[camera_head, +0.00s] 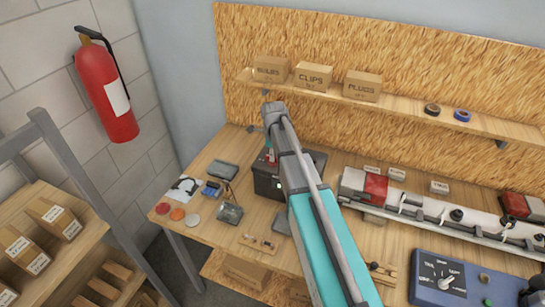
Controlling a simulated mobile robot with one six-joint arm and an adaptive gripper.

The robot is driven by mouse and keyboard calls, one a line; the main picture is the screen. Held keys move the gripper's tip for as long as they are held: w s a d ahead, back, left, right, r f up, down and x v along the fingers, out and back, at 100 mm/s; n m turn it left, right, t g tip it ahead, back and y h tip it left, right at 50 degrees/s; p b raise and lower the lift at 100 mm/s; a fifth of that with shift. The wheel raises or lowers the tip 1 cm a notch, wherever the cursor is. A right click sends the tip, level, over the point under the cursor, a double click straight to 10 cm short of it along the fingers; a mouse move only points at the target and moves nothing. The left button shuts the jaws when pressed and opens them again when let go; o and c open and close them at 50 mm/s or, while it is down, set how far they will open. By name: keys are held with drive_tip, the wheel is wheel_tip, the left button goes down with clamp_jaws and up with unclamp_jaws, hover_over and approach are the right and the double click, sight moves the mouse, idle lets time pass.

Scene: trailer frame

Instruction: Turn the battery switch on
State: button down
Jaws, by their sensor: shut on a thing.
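A dark box (267,182), which looks like the battery unit, stands on the wooden bench behind my forearm. A small red part (270,156) shows at its top and appears to be the battery switch. My gripper (270,146) points down at this red part and is shut on it, as far as the small visible part shows. My forearm and wrist cover most of the gripper and the right side of the box. The switch's exact angle cannot be made out. A small pale green spot shows on the box front.
Small parts, discs and a metal piece (229,214) lie left of the box. A long trailer light bar (440,216) lies on the right, behind a blue control box (460,280). A shelf (400,106) with cartons hangs above. A fire extinguisher (105,90) is on the left wall.

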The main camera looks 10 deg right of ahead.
drive_tip(key=shift+w, duration=0.1)
drive_tip(key=shift+m, duration=2.6)
drive_tip(key=c, duration=0.6)
unclamp_jaws()
drive_tip(key=shift+r+p, duration=3)
drive_tip(key=shift+p, duration=0.05)
drive_tip(key=shift+c, duration=0.2)
